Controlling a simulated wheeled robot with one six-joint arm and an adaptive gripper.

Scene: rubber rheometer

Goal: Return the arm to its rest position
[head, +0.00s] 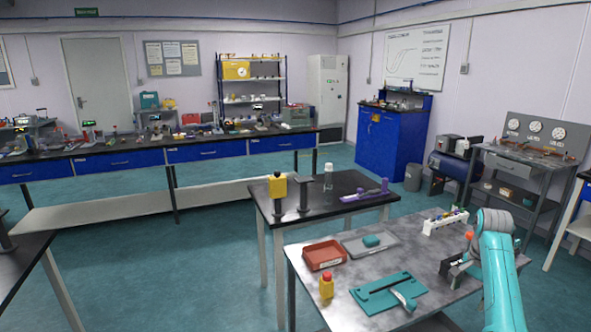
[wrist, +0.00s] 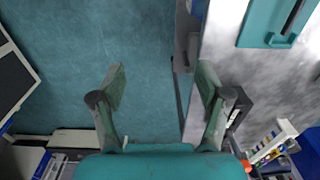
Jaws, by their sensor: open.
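My teal arm (head: 500,265) rises at the right of the head view, in front of the right part of the grey-topped table (head: 350,247). My gripper (wrist: 162,77) shows in the wrist view with its two fingers wide apart and nothing between them. The left finger is over bare teal floor. The right finger overlaps the table's edge in the picture, next to a black block (wrist: 240,105). Its height above the table cannot be told.
The table holds a red tray (head: 324,255), a grey tray (head: 372,243), a yellow bottle (head: 326,286), a teal board (head: 388,293) and a white rack (head: 445,222) of coloured items. A black-topped table (head: 340,187) stands behind. Open floor (head: 190,270) lies left.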

